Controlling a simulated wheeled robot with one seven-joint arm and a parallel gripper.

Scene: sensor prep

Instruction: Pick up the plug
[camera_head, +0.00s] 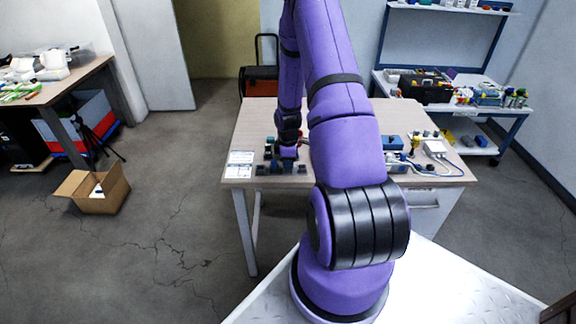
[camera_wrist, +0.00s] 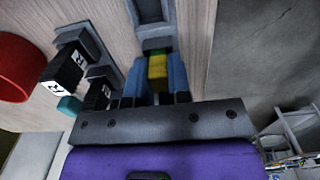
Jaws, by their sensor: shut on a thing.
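In the wrist view the plug, a small yellow block with a green end (camera_wrist: 157,66), sits between the two blue-padded fingers of my gripper (camera_wrist: 155,72). The fingers are shut on it from both sides. A grey holder with a dark recess (camera_wrist: 151,12) lies just beyond the plug; I cannot tell whether the plug still touches it. In the head view my gripper (camera_head: 288,152) is low over the left part of the table (camera_head: 255,125), and the plug is too small and hidden to make out there.
Black labelled blocks (camera_wrist: 62,70) stand in a grey rack left of my gripper, with a red round thing (camera_wrist: 14,68) further left. White labelled cards (camera_head: 240,163) lie at the table's left. A blue box (camera_head: 393,142) and cabled devices (camera_head: 434,148) stand at the right.

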